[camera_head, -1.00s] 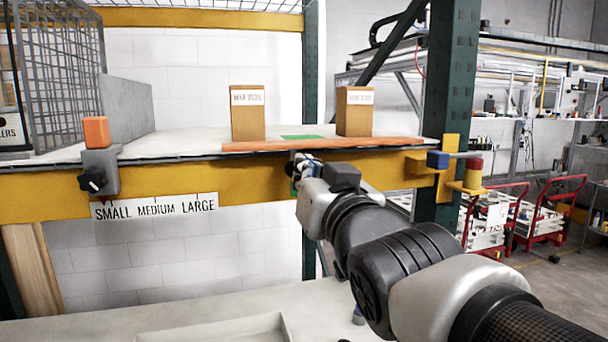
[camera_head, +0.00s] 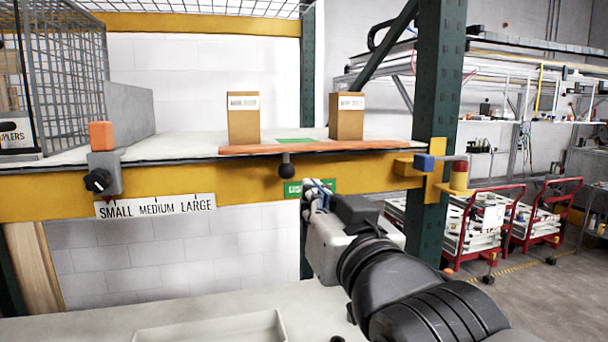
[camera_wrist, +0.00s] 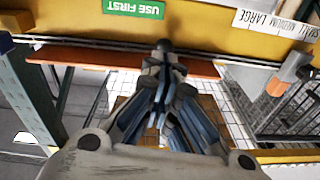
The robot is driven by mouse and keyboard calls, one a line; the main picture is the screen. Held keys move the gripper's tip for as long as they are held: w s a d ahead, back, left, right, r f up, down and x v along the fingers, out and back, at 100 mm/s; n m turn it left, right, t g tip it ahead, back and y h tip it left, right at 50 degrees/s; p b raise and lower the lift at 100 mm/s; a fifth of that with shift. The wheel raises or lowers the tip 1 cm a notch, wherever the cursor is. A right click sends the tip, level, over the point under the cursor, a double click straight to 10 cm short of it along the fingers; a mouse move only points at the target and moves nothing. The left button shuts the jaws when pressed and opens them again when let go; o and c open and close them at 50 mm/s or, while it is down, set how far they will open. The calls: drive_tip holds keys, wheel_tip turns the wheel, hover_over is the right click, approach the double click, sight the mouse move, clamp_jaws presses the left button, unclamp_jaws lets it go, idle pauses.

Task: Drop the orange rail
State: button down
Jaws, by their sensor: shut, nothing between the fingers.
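The orange rail (camera_head: 318,147) lies along the front edge of the shelf, in front of two brown boxes. It also shows in the wrist view (camera_wrist: 110,57), where the picture is turned upside down. A black round knob (camera_head: 286,170) hangs on a short stem below the rail's middle. My gripper (camera_head: 316,190) is shut and empty, below and a little right of the knob in the head view. In the wrist view my closed fingers (camera_wrist: 160,85) point toward the knob (camera_wrist: 164,46). I cannot tell from this view how large the gap is.
Two brown boxes (camera_head: 244,120) (camera_head: 347,118) stand behind the rail with a green patch (camera_head: 295,140) between them. A dial (camera_head: 98,181) with an orange block (camera_head: 101,135) is at left. A green post (camera_head: 440,100) and blue-tipped lever (camera_head: 424,162) are at right.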

drive_tip(key=s+f, duration=0.1)
drive_tip(key=s+d+f, duration=0.1)
drive_tip(key=s, duration=0.1)
drive_tip(key=shift+f, duration=0.1)
drive_tip(key=shift+s+d, duration=0.1)
drive_tip(key=s+d+f+m+g+h, duration=0.1)
drive_tip(key=s+d+f+g+h, duration=0.2)
drive_tip(key=f, duration=0.5)
drive_tip(key=s+d+f+m+g+h, duration=0.15)
drive_tip(key=d+f+g, duration=0.3)
drive_tip(key=f, duration=0.45)
drive_tip(key=s+d+f+g, duration=0.2)
drive_tip(key=s+f+g, duration=0.1)
drive_tip(key=s+f, duration=0.2)
drive_tip(key=s+d+f+g+h, duration=0.1)
drive_tip(key=s+d+f+g, duration=0.1)
drive_tip(key=s+f, duration=0.4)
drive_tip(key=s+g, duration=0.1)
drive_tip(key=s, duration=0.2)
drive_tip(key=shift+s, duration=0.15)
